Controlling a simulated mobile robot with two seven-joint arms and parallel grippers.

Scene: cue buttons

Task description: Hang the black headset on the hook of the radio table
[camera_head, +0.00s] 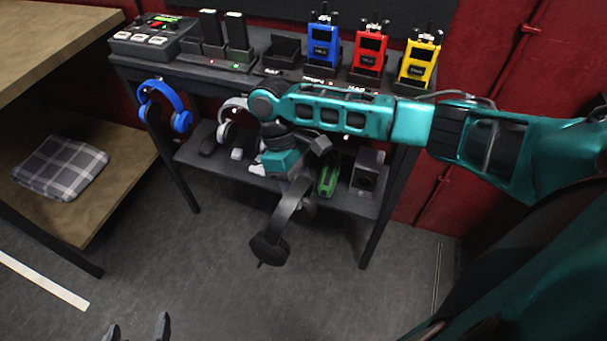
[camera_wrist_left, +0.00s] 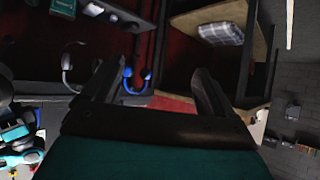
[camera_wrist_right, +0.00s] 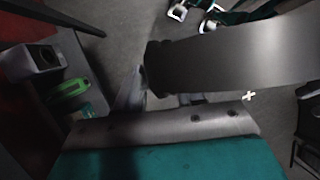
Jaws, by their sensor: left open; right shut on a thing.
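The black headset (camera_head: 285,222) hangs tilted from my right gripper (camera_head: 308,163), which is shut on its band in front of the table. The headband fills much of the right wrist view (camera_wrist_right: 225,62). The dark radio table (camera_head: 235,72) stands at the back. A blue headset (camera_head: 170,108) and a white headset (camera_head: 228,112) hang at its front edge; any free hook is hidden behind my right arm or too small to tell. My left gripper (camera_head: 137,330) is open and empty at the bottom of the head view; its fingers also show in the left wrist view (camera_wrist_left: 155,95).
Blue (camera_head: 322,42), red (camera_head: 369,48) and yellow (camera_head: 418,58) radios stand on the tabletop. The lower shelf holds a green item (camera_head: 328,178) and a grey box (camera_head: 367,170). A wooden bench with a folded plaid cloth (camera_head: 60,166) stands left. The floor in front is clear.

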